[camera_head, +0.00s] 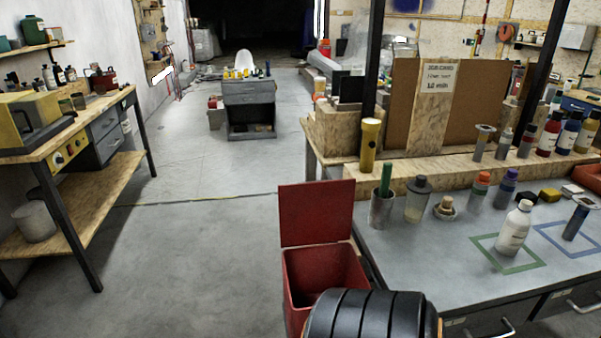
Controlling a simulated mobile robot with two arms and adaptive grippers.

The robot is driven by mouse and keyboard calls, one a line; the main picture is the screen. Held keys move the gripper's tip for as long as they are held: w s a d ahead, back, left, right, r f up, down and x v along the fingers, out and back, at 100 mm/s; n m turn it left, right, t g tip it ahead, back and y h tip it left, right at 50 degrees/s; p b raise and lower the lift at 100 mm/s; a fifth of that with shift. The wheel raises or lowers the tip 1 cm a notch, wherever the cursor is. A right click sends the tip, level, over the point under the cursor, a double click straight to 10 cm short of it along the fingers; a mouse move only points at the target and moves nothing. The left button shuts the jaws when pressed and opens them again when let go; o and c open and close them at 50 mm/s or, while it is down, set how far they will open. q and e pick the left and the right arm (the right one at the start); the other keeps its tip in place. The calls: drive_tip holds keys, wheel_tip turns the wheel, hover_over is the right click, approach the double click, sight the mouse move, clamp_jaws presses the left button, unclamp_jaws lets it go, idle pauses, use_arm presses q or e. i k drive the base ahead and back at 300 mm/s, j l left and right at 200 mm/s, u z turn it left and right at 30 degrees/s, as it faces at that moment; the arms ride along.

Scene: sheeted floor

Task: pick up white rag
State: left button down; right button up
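I cannot make out a white rag for certain in the head view. A small white item (571,189) lies on the right-hand workbench near the dark blocks, too small to identify. A bright white patch (161,76) shows low on the left wall in the distance; I cannot tell what it is. Neither of my grippers is in view.
The grey-topped workbench (450,253) at right holds a white bottle (514,230) in a green taped square, a metal cup (382,210) and several bottles. An open red bin (318,275) stands beside it. A wooden bench (100,195) stands left. The floor between is clear.

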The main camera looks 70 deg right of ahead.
sight(568, 192)
drive_tip(key=i+z, duration=0.4)
drive_tip(key=i, duration=0.15)
drive_tip(key=i+j+z, duration=0.2)
drive_tip(key=i+z, duration=0.45)
drive_tip(key=z, duration=0.25)
drive_tip(key=i+z, duration=0.2)
drive_tip(key=z, duration=0.2)
drive_tip(key=i+j+z, duration=0.15)
drive_tip(key=z, duration=0.3)
drive_tip(key=i+j+z, duration=0.2)
drive_tip(key=z, duration=0.2)
drive_tip(key=i+j+z, duration=0.2)
drive_tip(key=z, duration=0.25)
drive_tip(key=i+j+z, duration=0.15)
drive_tip(key=z, duration=0.3)
drive_tip(key=i+j+z, duration=0.15)
drive_tip(key=z, duration=0.25)
drive_tip(key=i+j+z, duration=0.1)
drive_tip(key=j+z, duration=0.55)
drive_tip(key=z, duration=0.25)
drive_tip(key=j+z, duration=0.4)
drive_tip(key=i+j+z, duration=0.35)
drive_tip(key=j, duration=0.2)
drive_tip(key=i, duration=0.05)
